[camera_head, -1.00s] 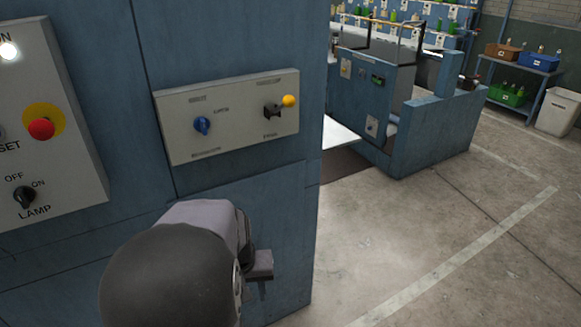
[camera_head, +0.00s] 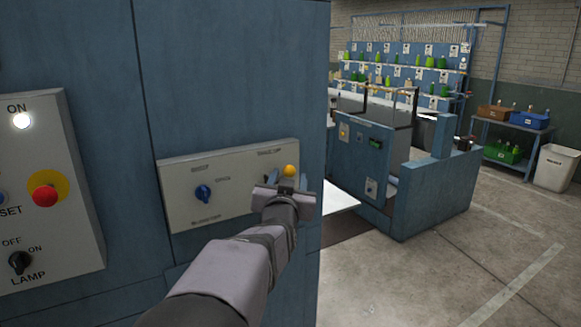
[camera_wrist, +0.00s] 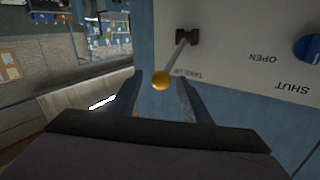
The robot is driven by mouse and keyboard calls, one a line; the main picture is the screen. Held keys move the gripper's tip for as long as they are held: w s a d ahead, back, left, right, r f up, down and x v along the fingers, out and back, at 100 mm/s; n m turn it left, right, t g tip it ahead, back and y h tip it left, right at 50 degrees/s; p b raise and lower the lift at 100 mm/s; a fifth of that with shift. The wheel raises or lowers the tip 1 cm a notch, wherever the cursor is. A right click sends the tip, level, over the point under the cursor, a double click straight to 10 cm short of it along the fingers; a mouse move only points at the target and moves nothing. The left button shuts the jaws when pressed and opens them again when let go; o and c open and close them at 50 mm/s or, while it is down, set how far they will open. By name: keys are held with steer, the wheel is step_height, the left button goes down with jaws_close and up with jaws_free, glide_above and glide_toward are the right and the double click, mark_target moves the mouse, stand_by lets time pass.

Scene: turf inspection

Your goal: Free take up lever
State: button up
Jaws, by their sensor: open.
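The take-up lever is a thin rod with a yellow ball knob (camera_head: 290,171) at the right end of a pale panel (camera_head: 230,177) on the blue cabinet. In the wrist view the yellow knob (camera_wrist: 161,80) shows at the end of the rod, which rises from a black base (camera_wrist: 188,36) beside upside-down lettering. My gripper (camera_head: 288,182) is in front of the lever. It is open, with one finger on each side of the knob in the wrist view (camera_wrist: 159,78). I cannot tell whether either finger touches it. The lever's base is hidden in the head view.
A blue knob (camera_head: 203,193) sits on the same panel, left of the lever. A box at the left carries a red button (camera_head: 45,195) and a black lamp switch (camera_head: 20,262). Open floor (camera_head: 440,275) lies right of the cabinet.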

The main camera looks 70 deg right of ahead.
mark_target(282, 175)
steer(key=shift+r, duration=0.4)
steer(key=shift+w, duration=0.1)
steer(key=shift+d, duration=0.25)
steer(key=w+d+p, duration=0.1)
steer(key=d+p, duration=0.3)
steer(key=d, duration=0.2)
steer(key=shift+w+d, duration=0.2)
steer(key=shift+d, duration=0.15)
steer(key=shift+f, duration=0.1)
jaws_close()
